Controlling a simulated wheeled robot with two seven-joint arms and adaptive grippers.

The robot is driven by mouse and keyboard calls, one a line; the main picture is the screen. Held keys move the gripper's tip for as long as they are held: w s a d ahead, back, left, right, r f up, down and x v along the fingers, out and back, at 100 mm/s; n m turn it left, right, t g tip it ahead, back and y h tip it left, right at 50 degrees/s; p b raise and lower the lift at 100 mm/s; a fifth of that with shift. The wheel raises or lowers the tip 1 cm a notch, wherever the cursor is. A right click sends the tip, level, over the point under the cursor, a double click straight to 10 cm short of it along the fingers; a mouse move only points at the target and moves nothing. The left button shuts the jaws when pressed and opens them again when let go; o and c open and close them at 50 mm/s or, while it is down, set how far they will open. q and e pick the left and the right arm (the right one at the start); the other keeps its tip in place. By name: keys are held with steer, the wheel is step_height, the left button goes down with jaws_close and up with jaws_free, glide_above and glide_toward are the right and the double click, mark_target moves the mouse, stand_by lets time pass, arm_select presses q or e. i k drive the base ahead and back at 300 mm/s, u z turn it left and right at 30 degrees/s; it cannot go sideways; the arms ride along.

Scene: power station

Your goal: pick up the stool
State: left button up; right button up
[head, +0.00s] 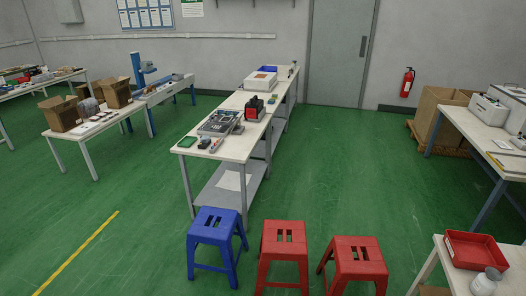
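Three plastic stools stand in a row on the green floor at the bottom of the head view. The blue stool (217,226) is on the left, at the near end of the long white table. One red stool (284,240) is in the middle and another red stool (357,256) is just right of it. All three are upright with slots in their seats. The lower legs of the red stools are cut off by the picture edge. Neither of my grippers is in view.
The long white table (232,150) with tools and boxes runs away behind the stools. A small table at bottom right holds a red tray (474,251) and a jar (484,281). Another workbench (470,129) is at right. Green floor (130,225) is clear at left.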

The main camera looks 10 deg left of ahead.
mark_target(202, 230)
steer(key=i, duration=0.55)
steer(key=u, duration=2.45)
steer(key=i, duration=1.9)
steer(key=z, duration=1.45)
